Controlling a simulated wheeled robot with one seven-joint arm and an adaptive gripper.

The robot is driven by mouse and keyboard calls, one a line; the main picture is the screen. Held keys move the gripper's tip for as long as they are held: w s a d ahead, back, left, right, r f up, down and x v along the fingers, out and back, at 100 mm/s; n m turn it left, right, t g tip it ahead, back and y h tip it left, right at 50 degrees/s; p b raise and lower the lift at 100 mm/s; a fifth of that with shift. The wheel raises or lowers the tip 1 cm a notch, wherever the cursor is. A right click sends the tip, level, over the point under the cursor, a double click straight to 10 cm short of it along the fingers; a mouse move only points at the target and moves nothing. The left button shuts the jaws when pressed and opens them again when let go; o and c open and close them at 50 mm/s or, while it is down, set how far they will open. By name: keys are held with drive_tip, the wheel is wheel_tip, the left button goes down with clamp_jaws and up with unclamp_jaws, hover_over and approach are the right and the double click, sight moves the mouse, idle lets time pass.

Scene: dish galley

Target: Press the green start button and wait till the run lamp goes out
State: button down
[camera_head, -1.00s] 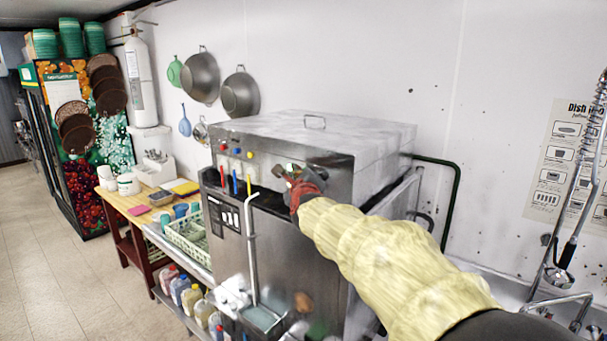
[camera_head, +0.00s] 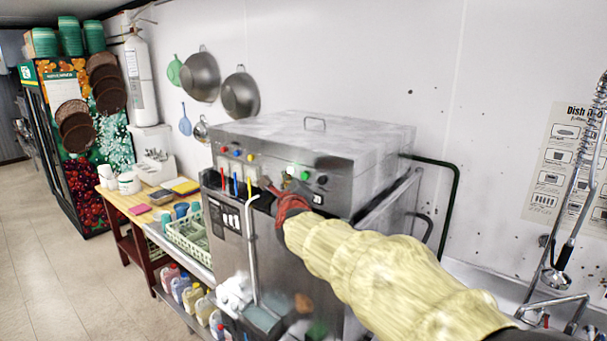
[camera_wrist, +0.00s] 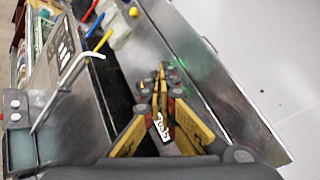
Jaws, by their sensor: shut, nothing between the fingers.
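The steel dish machine (camera_head: 370,150) has a sloping front panel with a small green button (camera_head: 304,176) near its right end. A pale, shiny spot sits just left of the button, partly behind my gripper; I cannot tell whether it is a lamp. Red, blue and yellow round parts (camera_head: 250,155) sit at the panel's left end. I cannot tell which part is the run lamp or whether it is lit. My gripper (camera_head: 275,190) is shut and empty, below and left of the green button, apparently apart from it. In the wrist view its fingertips (camera_wrist: 161,72) meet in front of the panel.
A bent pale pipe (camera_head: 251,240) rises on the machine's front. A green dish rack (camera_head: 185,240) stands to the left. A spray hose (camera_head: 580,190) hangs at the right.

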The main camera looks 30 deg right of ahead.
drive_tip(key=shift+s+a+p, duration=0.2)
drive_tip(key=shift+a, duration=0.35)
drive_tip(key=shift+s+a+p, duration=0.15)
drive_tip(key=shift+s+a, duration=0.05)
drive_tip(key=shift+a, duration=0.3)
